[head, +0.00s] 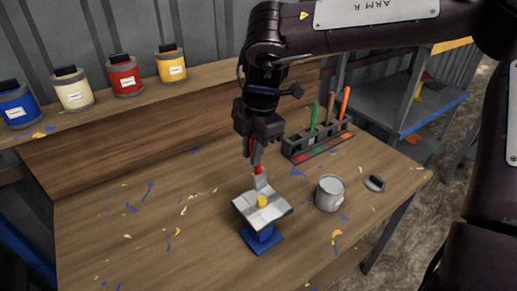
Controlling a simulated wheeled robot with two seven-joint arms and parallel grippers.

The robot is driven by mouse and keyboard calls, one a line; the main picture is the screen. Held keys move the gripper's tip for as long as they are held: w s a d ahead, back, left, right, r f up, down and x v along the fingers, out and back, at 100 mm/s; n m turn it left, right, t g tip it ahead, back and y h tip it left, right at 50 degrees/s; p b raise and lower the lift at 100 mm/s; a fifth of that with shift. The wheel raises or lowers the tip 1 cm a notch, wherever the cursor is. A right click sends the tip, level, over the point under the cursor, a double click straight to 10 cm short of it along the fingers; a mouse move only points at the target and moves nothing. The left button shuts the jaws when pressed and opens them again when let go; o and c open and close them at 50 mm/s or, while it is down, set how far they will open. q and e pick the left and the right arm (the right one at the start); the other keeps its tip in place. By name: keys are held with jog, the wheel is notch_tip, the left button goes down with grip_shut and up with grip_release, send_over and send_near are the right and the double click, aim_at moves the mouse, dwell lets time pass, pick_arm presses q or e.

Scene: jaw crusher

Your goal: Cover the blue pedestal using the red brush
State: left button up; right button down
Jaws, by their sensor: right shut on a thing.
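The blue pedestal (262,240) stands on the workbench near the middle, with a blue base and a tilted-looking whitish grey top. A small yellow piece (262,201) sits on that top. My right gripper (256,160) points down above the pedestal and is shut on the red brush (258,170). The brush hangs with its grey head down at the far edge of the pedestal's top; I cannot tell whether it touches. The handle's upper part is hidden by the gripper. My left gripper is not in view.
A grey can (330,193) stands right of the pedestal, with a round lid (375,184) beside it. A dark rack (318,142) holds green, brown and orange-handled brushes behind. Blue, cream, red and yellow paint pots (124,78) stand on the back shelf. The bench's left side is clear, paint-spattered.

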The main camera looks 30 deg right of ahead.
jog(key=shift+a, duration=0.6)
jog(key=a, duration=0.6)
jog(key=shift+s, duration=0.4)
jog(key=shift+a+r, duration=0.1)
notch_tip(320, 180, up, 5)
jog(key=p, duration=0.3)
jog(key=shift+p, duration=0.35)
